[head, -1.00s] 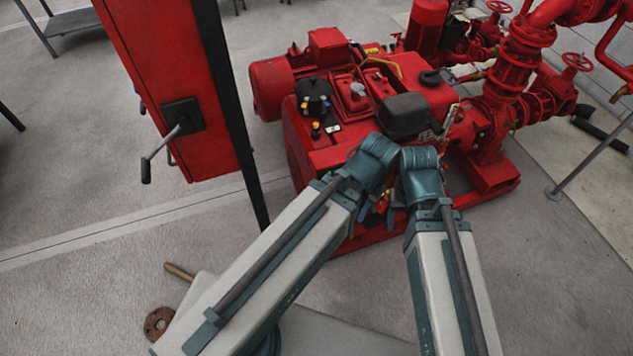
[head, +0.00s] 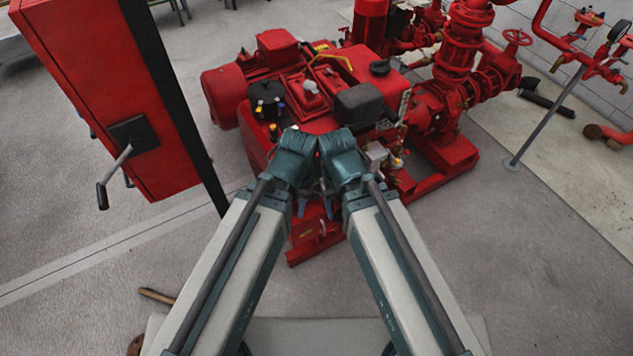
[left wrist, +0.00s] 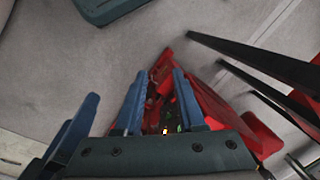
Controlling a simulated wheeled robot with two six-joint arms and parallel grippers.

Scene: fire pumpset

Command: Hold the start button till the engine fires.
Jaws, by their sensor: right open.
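The red engine pumpset (head: 300,80) stands ahead of my arms in the head view. I cannot make out a start button in either view. My right gripper (head: 328,206) points down in front of the engine, partly hidden by my wrists; it is open and empty. My left gripper is close beside it, mostly hidden in the head view. In the left wrist view, the blue fingers of my left gripper (left wrist: 157,103) are spread apart with nothing between them. Red parts (left wrist: 165,80) show beyond and between the fingers; I cannot tell whether anything touches.
A red cabinet (head: 100,80) with a black-and-grey lever handle (head: 115,172) stands at the left on a dark post. Red pipes and valves (head: 470,50) rise at the right, with a grey support post (head: 545,115). The grey floor (head: 540,270) at the right front is clear.

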